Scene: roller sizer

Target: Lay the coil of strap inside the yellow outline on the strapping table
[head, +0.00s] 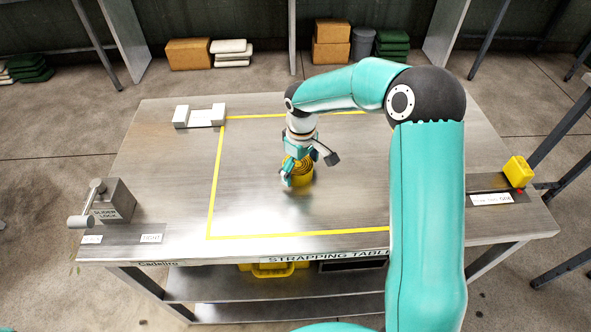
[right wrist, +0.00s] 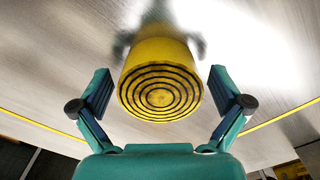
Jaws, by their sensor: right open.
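The yellow coil of strap (head: 300,180) stands on the strapping table (head: 175,180), inside the yellow outline (head: 214,180). In the right wrist view the coil (right wrist: 160,95) shows its round end with dark rings. My right gripper (head: 310,171) is low over the table at the coil, its fingers spread. In the right wrist view a gap shows between the coil and each finger of my right gripper (right wrist: 161,76). The far side of the outline is partly hidden by my right arm. My left gripper is out of view.
A grey slider lock block with a handle (head: 112,203) stands at the table's left. A pale bracket (head: 199,117) sits at the back left. A yellow box (head: 518,171) is at the right edge. The table inside the outline is otherwise clear.

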